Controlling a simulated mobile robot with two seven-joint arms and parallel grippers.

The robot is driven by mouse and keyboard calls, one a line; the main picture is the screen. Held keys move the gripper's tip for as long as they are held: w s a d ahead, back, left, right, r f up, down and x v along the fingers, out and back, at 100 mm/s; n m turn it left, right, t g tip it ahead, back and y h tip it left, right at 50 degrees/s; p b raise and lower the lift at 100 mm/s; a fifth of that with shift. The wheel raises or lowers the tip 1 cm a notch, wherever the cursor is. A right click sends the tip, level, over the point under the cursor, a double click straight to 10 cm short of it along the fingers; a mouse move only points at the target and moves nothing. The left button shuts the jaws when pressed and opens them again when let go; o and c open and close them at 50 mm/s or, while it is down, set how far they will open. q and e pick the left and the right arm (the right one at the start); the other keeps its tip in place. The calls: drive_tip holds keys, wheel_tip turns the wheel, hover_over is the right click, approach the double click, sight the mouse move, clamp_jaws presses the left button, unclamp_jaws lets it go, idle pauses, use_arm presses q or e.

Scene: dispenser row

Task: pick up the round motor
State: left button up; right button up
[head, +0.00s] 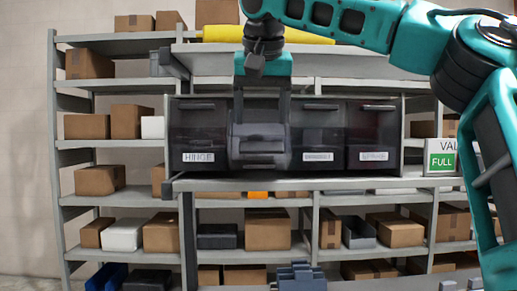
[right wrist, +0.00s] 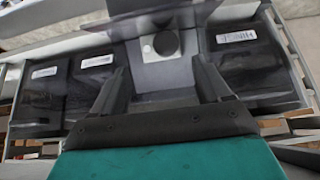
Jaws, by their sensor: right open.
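The dispenser row is a line of dark, see-through bins on a grey shelf. The leftmost bin (head: 198,130) is labelled HINGE. The second bin (head: 259,146) looks tipped open, with its front tilted outward. In the right wrist view the open fingers (right wrist: 162,80) stand either side of the bin's middle, short of the round thing. The motor is hidden in the head view.
Closed bins (head: 317,135) and (head: 373,135) stand right of the open one. A grey upper shelf (head: 350,65) runs above the row. Racks with cardboard boxes (head: 268,229) lie behind. A ribbed blue-grey object (head: 300,277) shows at the bottom.

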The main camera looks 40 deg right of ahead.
drive_tip(key=x, duration=0.6)
drive_tip(key=shift+a+f, duration=0.1)
drive_tip(key=shift+f, duration=0.15)
drive_tip(key=shift+r, duration=0.1)
drive_tip(key=c, duration=1)
drive_tip(key=shift+o, duration=0.2)
